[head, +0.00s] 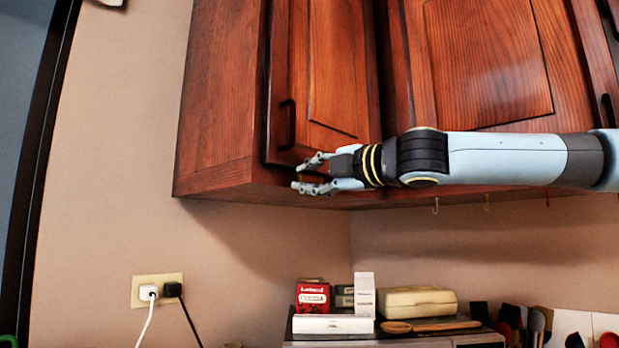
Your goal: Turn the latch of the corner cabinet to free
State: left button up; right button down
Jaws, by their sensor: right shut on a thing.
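The corner cabinet (225,100) hangs on the wall in the head view, with its narrow wooden door (335,65) looking closed. A black handle (287,125) is on the door's lower left. My right gripper (305,175) reaches in from the right to the door's lower edge, just below the handle. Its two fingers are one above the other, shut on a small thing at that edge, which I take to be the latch. The latch is hidden by the fingers, so its angle cannot be told. My left gripper is not in view.
A wider cabinet door (485,60) is on the right, behind my right arm. Below are a red cocoa box (313,297), a beige case (418,302) and several utensils. A wall outlet (157,290) with two plugs is at lower left. The wall between is free.

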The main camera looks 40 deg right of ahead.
aim_at(299, 129)
jog(key=c, duration=1.3)
grip_release()
jog(key=shift+o, duration=0.2)
notch_tip(299, 129, up, 10)
